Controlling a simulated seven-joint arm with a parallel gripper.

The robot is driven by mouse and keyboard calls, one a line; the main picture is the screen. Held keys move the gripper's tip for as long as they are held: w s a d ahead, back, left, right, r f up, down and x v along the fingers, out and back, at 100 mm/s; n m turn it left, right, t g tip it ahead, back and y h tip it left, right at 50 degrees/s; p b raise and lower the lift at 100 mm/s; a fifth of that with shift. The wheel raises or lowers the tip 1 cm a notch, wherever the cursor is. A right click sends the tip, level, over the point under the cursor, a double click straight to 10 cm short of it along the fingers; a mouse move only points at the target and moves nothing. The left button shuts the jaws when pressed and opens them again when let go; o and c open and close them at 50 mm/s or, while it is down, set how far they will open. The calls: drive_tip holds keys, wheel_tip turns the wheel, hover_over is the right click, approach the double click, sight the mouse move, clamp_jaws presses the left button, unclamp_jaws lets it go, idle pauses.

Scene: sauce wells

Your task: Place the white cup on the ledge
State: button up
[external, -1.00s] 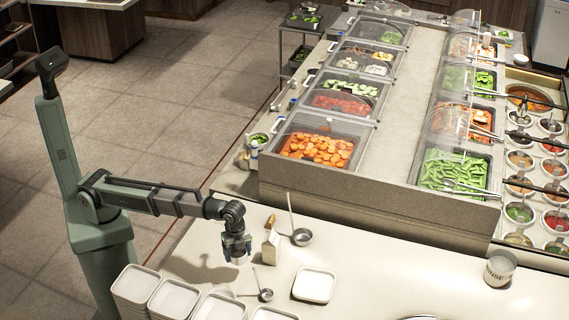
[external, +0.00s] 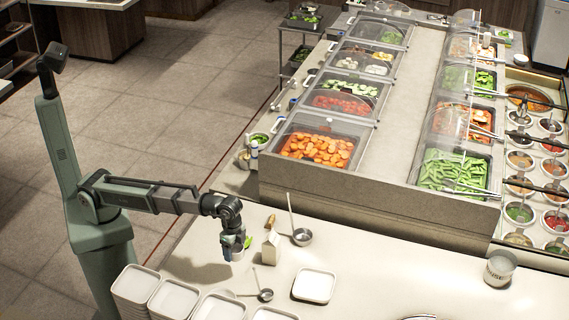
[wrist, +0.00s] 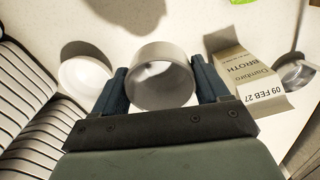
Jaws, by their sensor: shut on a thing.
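A long stone-coloured ledge (external: 385,195) runs along the bar's front, behind and right of my gripper.
Ladles (external: 302,237) (external: 265,295), a square white dish (external: 314,286) and stacked dishes (external: 135,292) are nearby. A lettered pot (external: 500,267) stands far right. The counter's middle right is clear.

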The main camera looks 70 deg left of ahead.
drive_tip(key=w+a+n, duration=0.5)
drive_tip(key=w+a, duration=0.2)
drive_tip(key=a, duration=1.4)
drive_tip(key=w+a+f+n, duration=0.1)
drive_tip(key=w+a+n, duration=0.45)
drive_tip(key=a, duration=1.65)
drive_tip(key=w+a+n, duration=0.5)
drive_tip(key=w+a, duration=0.3)
drive_tip(key=a, duration=1.3)
drive_tip(key=w+a+m, duration=0.3)
drive_tip(key=w+a, duration=0.7)
drive_tip(key=w, duration=0.4)
drive_tip(key=w+a+m, duration=0.3)
drive_tip(key=w+a, duration=0.7)
drive_tip(key=w, duration=0.5)
wheel_tip(320, 180, down, 10)
drive_tip(key=shift+s+a+f, duration=0.1)
drive_tip(key=shift+a+f, duration=0.05)
drive_tip(key=shift+f, duration=0.1)
drive_tip(key=shift+f, duration=0.15)
drive_tip(key=o, duration=1.1)
